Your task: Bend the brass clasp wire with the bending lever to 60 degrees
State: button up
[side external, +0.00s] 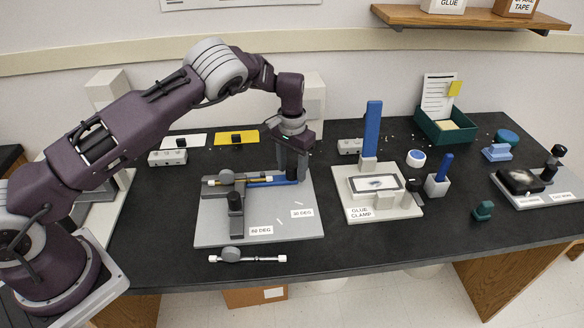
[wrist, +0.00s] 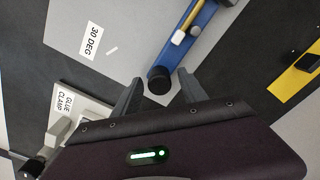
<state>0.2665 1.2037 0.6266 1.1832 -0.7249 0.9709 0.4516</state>
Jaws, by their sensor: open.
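The bending jig (side external: 215,225) is a grey plate with grey blocks, in the middle left of the side external view. The brass clasp wire (side external: 235,181) lies roughly straight along the blocks, with a pale end at its left. The blue bending lever (side external: 268,182) lies beside it and points right. In the wrist view the lever (wrist: 188,45) ends in a black knob (wrist: 160,84). My gripper (side external: 292,172) is over the lever's right end. Its open fingers show on either side of the knob in the wrist view; contact cannot be told.
Labels on the plate read 30 DEG (side external: 302,213) and apparently 60 DEG (side external: 261,230). A loose grey piece with white ends (side external: 248,257) lies in front of the plate. The glue clamp (side external: 350,205) stands to the right. A yellow card (side external: 237,136) lies behind.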

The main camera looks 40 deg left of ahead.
jog(key=shift+f, duration=0.1)
jog(key=shift+c, duration=0.2)
grip_shut()
dwell(1.2)
